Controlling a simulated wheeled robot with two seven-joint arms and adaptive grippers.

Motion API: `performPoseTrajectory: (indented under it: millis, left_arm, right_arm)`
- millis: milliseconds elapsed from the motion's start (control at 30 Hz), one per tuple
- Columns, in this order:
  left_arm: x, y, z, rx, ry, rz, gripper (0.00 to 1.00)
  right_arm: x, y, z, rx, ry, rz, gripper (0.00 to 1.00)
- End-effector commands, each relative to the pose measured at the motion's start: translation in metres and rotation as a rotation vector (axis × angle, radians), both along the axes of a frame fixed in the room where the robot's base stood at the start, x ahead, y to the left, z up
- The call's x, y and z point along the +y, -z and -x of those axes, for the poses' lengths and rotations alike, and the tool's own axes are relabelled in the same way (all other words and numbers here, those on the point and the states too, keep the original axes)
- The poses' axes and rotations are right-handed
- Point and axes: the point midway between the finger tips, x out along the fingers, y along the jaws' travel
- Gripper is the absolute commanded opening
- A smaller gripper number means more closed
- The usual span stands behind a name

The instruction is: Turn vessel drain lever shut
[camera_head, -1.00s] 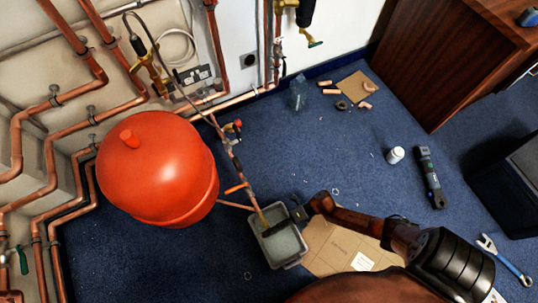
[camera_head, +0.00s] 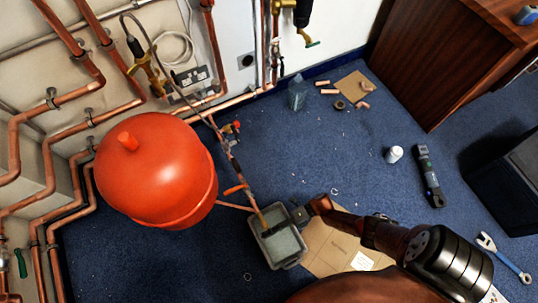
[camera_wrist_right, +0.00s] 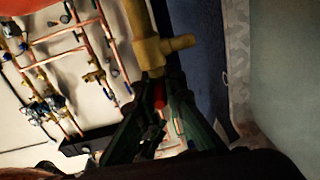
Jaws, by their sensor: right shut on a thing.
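The red vessel (camera_head: 155,170) stands at left in the head view. A copper drain pipe (camera_head: 240,175) runs down beside it to a brass end (camera_head: 264,221) over a grey tub (camera_head: 278,262). My right gripper (camera_head: 297,214) is at the tub's upper right edge, beside the brass end. In the right wrist view, a brass valve body (camera_wrist_right: 155,50) points towards my right gripper (camera_wrist_right: 160,108). Its dark green fingers are shut on a small red part, apparently the drain lever (camera_wrist_right: 159,97). The fingers hide most of the lever. My left gripper is out of view.
Cardboard (camera_head: 335,243) lies right of the tub under my right arm. Copper pipes (camera_head: 75,110) line the wall. A white pot (camera_head: 394,154), a dark tool (camera_head: 429,175) and a wrench (camera_head: 503,258) lie at right. The blue carpet (camera_head: 330,150) between is mostly clear.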

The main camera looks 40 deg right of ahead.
Motion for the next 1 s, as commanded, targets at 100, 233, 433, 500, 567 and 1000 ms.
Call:
performPoseTrajectory:
  millis: [100,233,433,500,567,1000]
  left_arm:
    - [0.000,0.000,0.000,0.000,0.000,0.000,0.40]
    - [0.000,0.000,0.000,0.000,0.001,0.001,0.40]
    - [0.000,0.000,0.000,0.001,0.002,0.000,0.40]
    - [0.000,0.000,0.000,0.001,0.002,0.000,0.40]
    - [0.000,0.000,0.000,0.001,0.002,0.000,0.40]
    - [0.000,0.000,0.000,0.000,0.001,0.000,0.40]
  right_arm:
    - [0.001,0.000,0.005,0.003,-0.009,-0.003,0.11]
    - [0.001,0.000,0.004,0.003,-0.007,-0.003,0.20]
    - [0.001,0.000,0.002,0.001,-0.005,-0.001,0.27]
    - [0.001,0.000,0.002,0.001,-0.004,-0.001,0.27]
    - [0.001,0.000,0.002,0.001,-0.004,-0.001,0.27]
    - [-0.058,-0.004,0.018,0.003,-0.003,0.003,0.27]
